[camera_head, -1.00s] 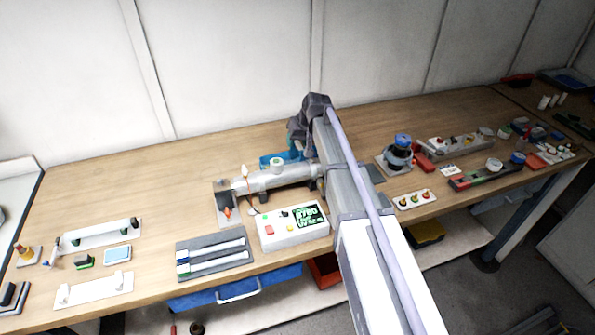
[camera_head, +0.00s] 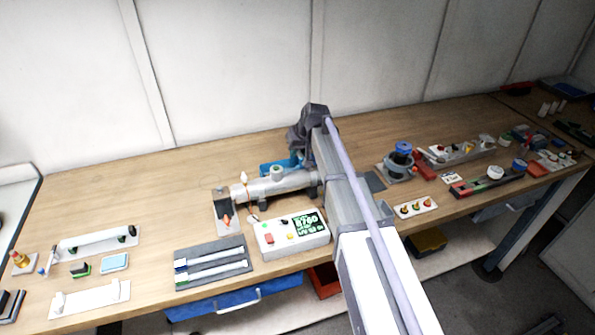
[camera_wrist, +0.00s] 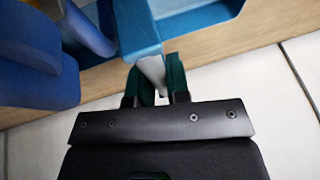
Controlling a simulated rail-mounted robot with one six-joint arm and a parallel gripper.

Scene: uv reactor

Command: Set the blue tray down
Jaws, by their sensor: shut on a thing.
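The blue tray (camera_head: 270,167) shows behind the metal reactor tube (camera_head: 245,192) in the head view, partly hidden by the tube and my arm. In the wrist view the tray (camera_wrist: 137,28) fills the top middle, close to the wooden bench top. My gripper (camera_wrist: 156,80) has green-padded fingers shut on a pale part at the tray's near edge. In the head view the fingers are hidden behind my arm. I cannot tell whether the tray's underside touches the bench.
A control box (camera_head: 291,238) with a green display stands in front of the tube. Left of it lies a grey rack (camera_head: 213,262) with white tubes. The wall (camera_head: 230,75) is close behind the tray. Bare bench (camera_head: 150,185) lies to the left.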

